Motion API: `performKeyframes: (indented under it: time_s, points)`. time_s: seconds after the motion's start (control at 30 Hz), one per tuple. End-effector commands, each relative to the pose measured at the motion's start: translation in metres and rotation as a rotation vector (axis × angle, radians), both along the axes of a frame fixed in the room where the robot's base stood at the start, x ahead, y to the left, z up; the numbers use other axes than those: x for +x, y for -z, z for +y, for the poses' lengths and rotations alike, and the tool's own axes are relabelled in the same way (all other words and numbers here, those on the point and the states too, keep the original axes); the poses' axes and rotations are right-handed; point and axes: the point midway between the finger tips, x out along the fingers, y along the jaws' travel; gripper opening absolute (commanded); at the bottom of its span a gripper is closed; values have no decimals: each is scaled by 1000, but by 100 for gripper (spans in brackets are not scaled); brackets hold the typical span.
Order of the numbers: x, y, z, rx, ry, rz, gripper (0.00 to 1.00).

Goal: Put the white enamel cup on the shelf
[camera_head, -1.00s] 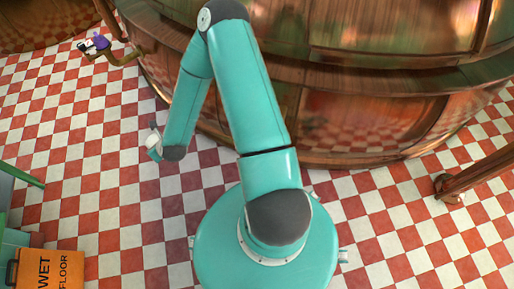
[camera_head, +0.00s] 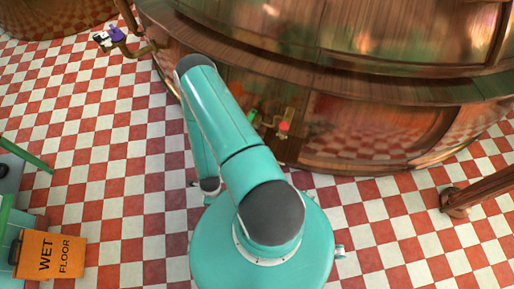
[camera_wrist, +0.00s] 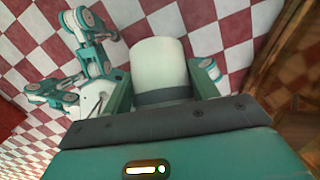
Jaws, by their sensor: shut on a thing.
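The white enamel cup (camera_wrist: 158,62) is a plain white cylinder with a grey band near my palm. In the wrist view my gripper (camera_wrist: 162,82) is shut on it, one green finger on each side. The cup is held off the checkered floor, which shows beyond it. In the head view the gripper and cup are hidden behind my arm. I cannot identify the shelf for certain in either view.
A huge copper kettle (camera_head: 380,130) with a wooden ledge (camera_head: 400,90) fills the upper right. A wooden post (camera_head: 480,190) is at right. Checkered floor between is clear.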

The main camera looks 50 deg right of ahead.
Motion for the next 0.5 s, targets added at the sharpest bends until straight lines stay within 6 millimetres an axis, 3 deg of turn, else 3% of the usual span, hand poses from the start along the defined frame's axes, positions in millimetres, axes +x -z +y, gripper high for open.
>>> performKeyframes:
  time_s: [0.03, 0.2, 0.5]
  points:
    - [-15, 10, -9, -40, -59, 56, 31]
    - [-53, 29, -47, -179, -217, 216, 31]
    - [-82, 38, -122, -437, -456, 414, 31]
